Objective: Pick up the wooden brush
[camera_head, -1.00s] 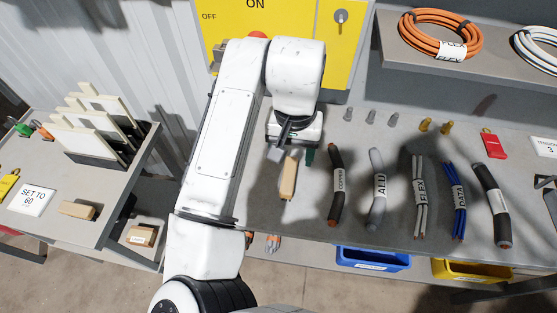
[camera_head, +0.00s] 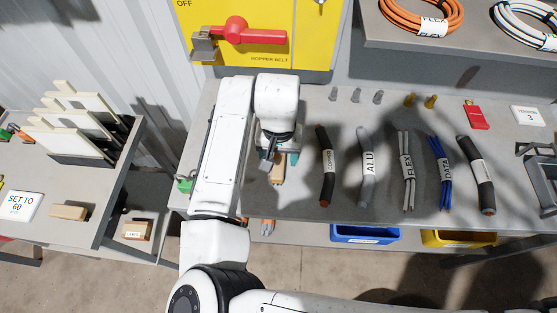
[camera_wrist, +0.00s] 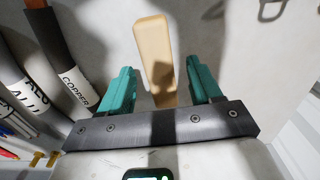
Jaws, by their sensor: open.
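The wooden brush (camera_head: 278,172) shows as a tan wooden handle on the grey bench, at the left of the row of cable pieces. In the wrist view the brush (camera_wrist: 158,48) runs away from the gripper, in line with the gap between the fingers; a shadow falls on its near part. My gripper (camera_head: 280,157) is over the near-arm end of the brush, partly covering it in the head view. In the wrist view my gripper (camera_wrist: 163,75) is open, with a teal finger on each side of the brush and visible gaps on both sides. The brush's lower end is hidden.
A black cable labelled COPPER (camera_head: 326,178) lies close to the right of the brush, then a grey ALU cable (camera_head: 366,180) and more cables. A yellow panel with a red lever (camera_head: 240,32) stands behind. Blue (camera_head: 366,234) and yellow (camera_head: 458,239) bins sit below the bench edge.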

